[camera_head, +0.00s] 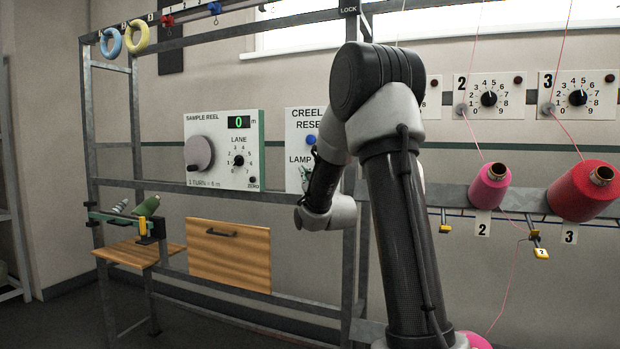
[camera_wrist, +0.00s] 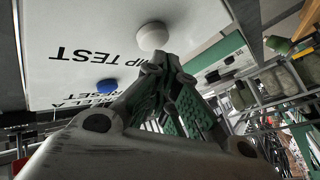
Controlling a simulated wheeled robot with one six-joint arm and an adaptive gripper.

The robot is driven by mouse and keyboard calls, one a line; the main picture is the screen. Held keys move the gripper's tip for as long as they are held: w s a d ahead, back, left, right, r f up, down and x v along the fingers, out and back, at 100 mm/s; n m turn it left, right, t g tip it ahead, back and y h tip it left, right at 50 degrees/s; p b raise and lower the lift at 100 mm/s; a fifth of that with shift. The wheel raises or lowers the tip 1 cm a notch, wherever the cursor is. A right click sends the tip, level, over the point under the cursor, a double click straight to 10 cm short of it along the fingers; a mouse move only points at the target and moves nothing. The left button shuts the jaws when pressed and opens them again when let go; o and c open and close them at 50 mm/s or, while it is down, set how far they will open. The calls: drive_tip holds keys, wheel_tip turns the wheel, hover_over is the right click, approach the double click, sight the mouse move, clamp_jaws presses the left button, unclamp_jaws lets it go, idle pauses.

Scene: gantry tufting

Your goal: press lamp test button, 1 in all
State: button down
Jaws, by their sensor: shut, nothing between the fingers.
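The lamp test button is a white round knob (camera_wrist: 152,37) beside the upside-down "LAMP TEST" lettering in the wrist view. In the head view, my arm and gripper hide it. My gripper (camera_wrist: 160,60) is shut and empty, with its fingertips right by the white button. I cannot tell whether they touch it. In the head view my gripper (camera_head: 306,176) is in front of the lower part of the white panel (camera_head: 293,125). A blue button (camera_head: 311,139) sits above the lamp lettering on that panel. It also shows in the wrist view (camera_wrist: 106,85).
The sample reel box (camera_head: 223,120), with a grey knob and a green display, is left of the panel. A wooden drawer front (camera_head: 229,255) hangs below. Pink (camera_head: 490,186) and red (camera_head: 584,191) yarn cones are at right, with threads rising. Metal frame posts stand around.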

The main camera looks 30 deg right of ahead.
drive_tip(key=shift+s+a, duration=0.15)
drive_tip(key=shift+a, duration=0.1)
drive_tip(key=s+a, duration=0.1)
drive_tip(key=a, duration=0.1)
drive_tip(key=s+a, duration=0.1)
drive_tip(key=s, duration=0.1)
drive_tip(key=shift+a, duration=0.4)
idle(0.8)
